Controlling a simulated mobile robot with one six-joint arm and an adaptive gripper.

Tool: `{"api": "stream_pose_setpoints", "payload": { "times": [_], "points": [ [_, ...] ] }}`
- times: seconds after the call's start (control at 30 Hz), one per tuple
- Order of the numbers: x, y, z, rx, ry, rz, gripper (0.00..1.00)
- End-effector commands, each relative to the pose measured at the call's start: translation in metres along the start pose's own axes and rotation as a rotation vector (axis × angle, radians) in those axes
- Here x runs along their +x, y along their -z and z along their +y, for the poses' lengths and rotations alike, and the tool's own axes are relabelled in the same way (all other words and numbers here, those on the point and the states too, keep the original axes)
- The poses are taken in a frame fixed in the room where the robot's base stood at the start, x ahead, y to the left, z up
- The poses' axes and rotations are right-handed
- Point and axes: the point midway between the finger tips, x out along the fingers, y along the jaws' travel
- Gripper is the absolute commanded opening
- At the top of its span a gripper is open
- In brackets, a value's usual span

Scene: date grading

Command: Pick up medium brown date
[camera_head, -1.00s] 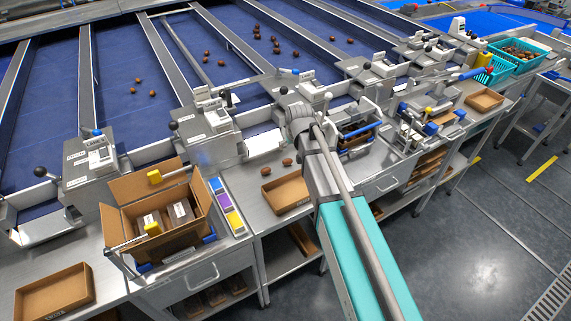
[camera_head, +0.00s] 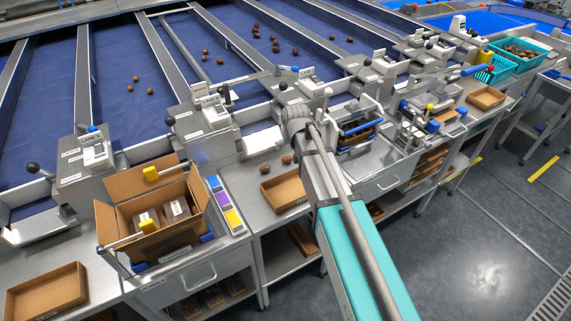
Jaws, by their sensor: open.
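My gripper's fingers are hidden behind the arm.
The open cardboard tray (camera_head: 263,184) stands in front of the dates. A white chute (camera_head: 263,140) is behind them. A large open carton (camera_head: 114,216) and colored strips (camera_head: 225,203) stand left. More dates (camera_head: 276,43) lie on the blue belts behind.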

Motion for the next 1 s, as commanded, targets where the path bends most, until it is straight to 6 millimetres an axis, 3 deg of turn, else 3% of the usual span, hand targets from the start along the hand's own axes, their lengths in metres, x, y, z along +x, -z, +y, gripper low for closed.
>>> {"api": "stream_pose_setpoints", "payload": {
  "times": [0.5, 1.0],
  "points": [
    [0.046, -0.001, -0.001, -0.001, 0.000, 0.000, 1.00],
    [0.053, 0.000, -0.001, -0.002, 0.001, 0.000, 1.00]
  ]
}}
